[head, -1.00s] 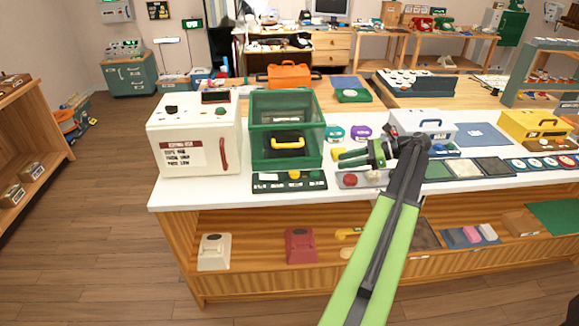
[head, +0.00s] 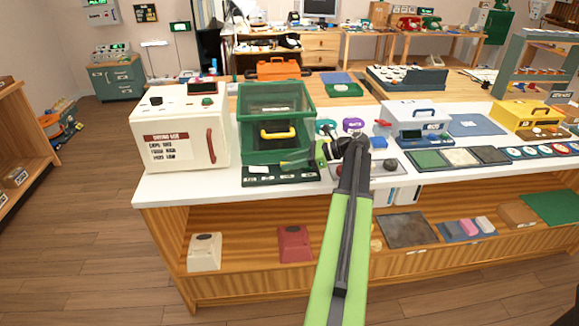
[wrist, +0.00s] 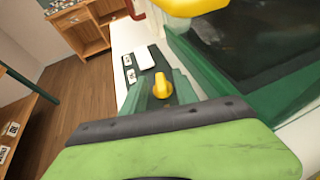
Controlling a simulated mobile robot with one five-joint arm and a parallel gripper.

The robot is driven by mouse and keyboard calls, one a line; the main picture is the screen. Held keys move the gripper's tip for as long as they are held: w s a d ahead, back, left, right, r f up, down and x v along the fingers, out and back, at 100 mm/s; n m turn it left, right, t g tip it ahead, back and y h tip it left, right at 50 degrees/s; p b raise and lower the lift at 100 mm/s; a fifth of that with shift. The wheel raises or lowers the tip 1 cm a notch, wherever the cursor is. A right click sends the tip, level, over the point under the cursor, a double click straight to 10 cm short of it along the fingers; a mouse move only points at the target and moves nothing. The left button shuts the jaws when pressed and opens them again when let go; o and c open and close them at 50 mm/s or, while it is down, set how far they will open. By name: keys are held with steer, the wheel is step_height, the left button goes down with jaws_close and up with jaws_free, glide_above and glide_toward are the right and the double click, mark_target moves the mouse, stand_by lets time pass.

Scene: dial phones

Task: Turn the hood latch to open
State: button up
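The green hood (head: 275,105) with a clear front stands on the white counter. It has a yellow handle (head: 278,133), which also shows at the top of the wrist view (wrist: 190,5). A dark green strip (head: 262,180) with white labels lies at its front foot.
A white box (head: 180,128) with a red handle stands left of the hood. Round green and purple pieces (head: 352,125) and a white case (head: 418,122) with a blue handle are to the right. Colored tiles (head: 460,158) line the counter's front right.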

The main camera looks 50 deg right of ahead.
steer(key=shift+w, duration=0.1)
jaws_close()
stand_by(0.3)
steer(key=shift+w+d+n+g+y, duration=0.15)
steer(key=shift+d+n+g+y, duration=0.1)
steer(key=shift+n+g+y, duration=0.75)
steer(key=shift+n+y, duration=0.2)
steer(key=shift+n, duration=0.1)
steer(key=shift+a, duration=0.15)
